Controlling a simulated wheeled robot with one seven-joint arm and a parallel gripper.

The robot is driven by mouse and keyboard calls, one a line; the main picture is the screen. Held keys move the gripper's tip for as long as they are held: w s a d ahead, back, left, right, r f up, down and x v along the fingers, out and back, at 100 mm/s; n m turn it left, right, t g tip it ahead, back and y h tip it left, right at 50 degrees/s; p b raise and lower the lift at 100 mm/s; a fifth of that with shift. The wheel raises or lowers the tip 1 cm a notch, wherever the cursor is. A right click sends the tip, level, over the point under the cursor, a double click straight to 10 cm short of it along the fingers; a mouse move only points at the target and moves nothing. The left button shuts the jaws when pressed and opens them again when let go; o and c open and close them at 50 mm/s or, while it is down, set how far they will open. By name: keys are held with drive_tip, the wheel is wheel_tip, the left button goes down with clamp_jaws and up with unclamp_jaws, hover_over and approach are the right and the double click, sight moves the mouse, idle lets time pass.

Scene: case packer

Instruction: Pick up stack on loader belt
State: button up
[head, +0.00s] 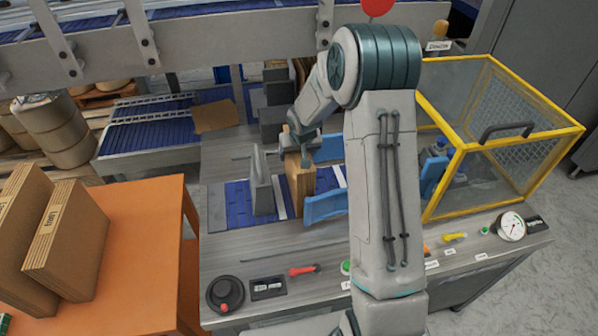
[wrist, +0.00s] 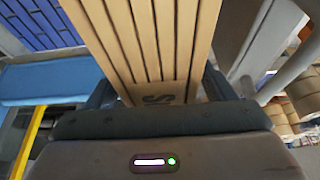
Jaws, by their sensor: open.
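The stack (head: 301,186) of flat brown cardboard cases stands upright on the blue loader belt (head: 237,198), between a grey upright plate and blue guides. My gripper (head: 301,150) is at its top edge, reaching down from above. In the wrist view the stack (wrist: 150,40) runs between the fingers of my gripper (wrist: 158,95), its layered edges facing the camera and some dark print near the palm. The jaws are open, with a finger on either side of the stack. Whether either finger touches the cardboard cannot be told.
A grey upright plate (head: 262,185) stands just left of the stack. Blue guide rails (head: 326,207) lie to its right. A yellow-framed guard cage (head: 500,135) is further right. More cardboard stacks (head: 68,243) stand on the orange table (head: 140,250) at left.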

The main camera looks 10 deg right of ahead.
drive_tip(key=shift+f, duration=0.15)
idle(0.4)
drive_tip(key=c, duration=1.4)
clamp_jaws()
